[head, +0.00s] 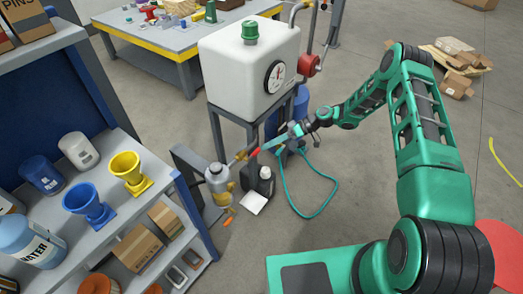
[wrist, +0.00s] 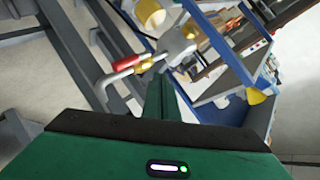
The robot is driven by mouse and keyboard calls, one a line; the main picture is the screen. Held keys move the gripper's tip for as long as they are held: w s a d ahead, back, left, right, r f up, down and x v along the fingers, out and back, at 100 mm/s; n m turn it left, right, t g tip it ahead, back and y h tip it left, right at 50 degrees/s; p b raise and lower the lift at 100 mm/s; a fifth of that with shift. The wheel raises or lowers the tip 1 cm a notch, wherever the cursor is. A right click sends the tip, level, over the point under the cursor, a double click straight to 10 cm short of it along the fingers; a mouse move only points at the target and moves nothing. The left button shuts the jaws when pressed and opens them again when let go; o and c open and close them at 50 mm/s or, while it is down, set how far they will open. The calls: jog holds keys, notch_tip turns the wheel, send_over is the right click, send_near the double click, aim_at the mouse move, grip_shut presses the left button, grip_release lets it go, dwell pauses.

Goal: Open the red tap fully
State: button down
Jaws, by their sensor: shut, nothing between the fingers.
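The red tap (head: 255,152) has a short red lever handle below the white tank, beside the tank's stand. In the wrist view the red handle (wrist: 133,62) lies close to a bent grey pipe and a brass fitting (wrist: 145,67), roughly in line with the pipe. My gripper (head: 270,146) is shut and empty, reaching in from the right to just beside the tap. In the wrist view its fingers (wrist: 159,80) point towards the brass fitting, to the right of the handle. I cannot tell whether they touch anything.
The white tank (head: 235,68) with its gauge (head: 275,76) stands above the tap. A silver canister (head: 217,180) and a black bottle (head: 264,182) stand below. A teal hose (head: 330,190) loops on the floor.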

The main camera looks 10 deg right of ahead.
jog(key=w+d+r, duration=0.1)
jog(key=d, duration=0.7)
jog(key=shift+w, duration=0.35)
jog(key=shift+r, duration=0.1)
jog(key=shift+d+r, duration=0.1)
jog(key=s+d+r+m+h, duration=0.3)
jog(key=s+d+r, duration=0.25)
jog(key=r, duration=0.25)
jog(key=s+d+r+m+t+h, duration=0.1)
jog(key=s+d+r+m+h, duration=0.1)
jog(key=s+d+r+h, duration=0.35)
jog(key=s+d+r+m+h, duration=0.2)
jog(key=s+d+r+m, duration=0.3)
jog(key=r, duration=0.6)
jog(key=s+d+r+m, duration=0.2)
jog(key=s+r, duration=0.1)
jog(key=s, duration=0.6)
jog(key=s+d+r+m+h, duration=0.1)
jog(key=s+d+r+m, duration=0.1)
jog(key=s, duration=0.7)
jog(key=s+d+r+m+h, duration=0.1)
jog(key=s+d+r+m, duration=0.1)
jog(key=s, duration=0.6)
jog(key=shift+s+r+t, duration=0.4)
jog(key=shift+r, duration=0.4)
